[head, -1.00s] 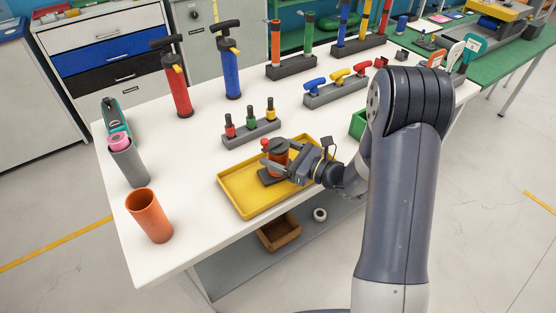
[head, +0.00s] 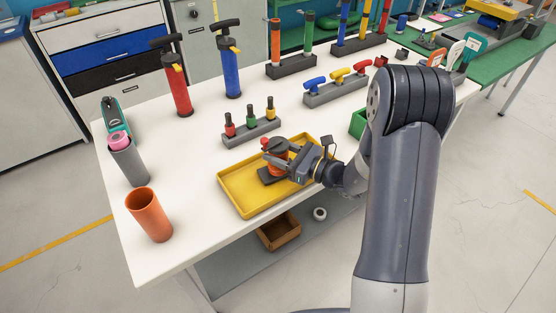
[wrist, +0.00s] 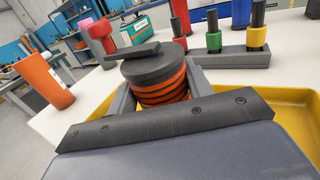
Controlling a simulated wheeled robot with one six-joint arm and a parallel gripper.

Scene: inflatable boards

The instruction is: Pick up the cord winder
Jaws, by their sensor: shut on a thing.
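The cord winder (head: 276,158) is a dark-capped spool with orange cord, a crank on top with a red knob, and a dark square base. It stands upright at the yellow tray (head: 235,200); whether its base touches the tray floor I cannot tell. In the wrist view, the cord winder (wrist: 158,78) fills the space between my fingers, its dark top disc and orange windings showing. My gripper (head: 282,163) is shut on it from the right side. The lower part of the winder is hidden in the wrist view.
A rack with red, green and yellow-topped pieces (head: 252,134) stands just behind the tray. An orange tube (head: 149,216) and a grey tube (head: 128,163) stand at left. Red (head: 176,85) and blue (head: 231,72) pumps stand behind. A green bin (head: 357,124) is right of the tray.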

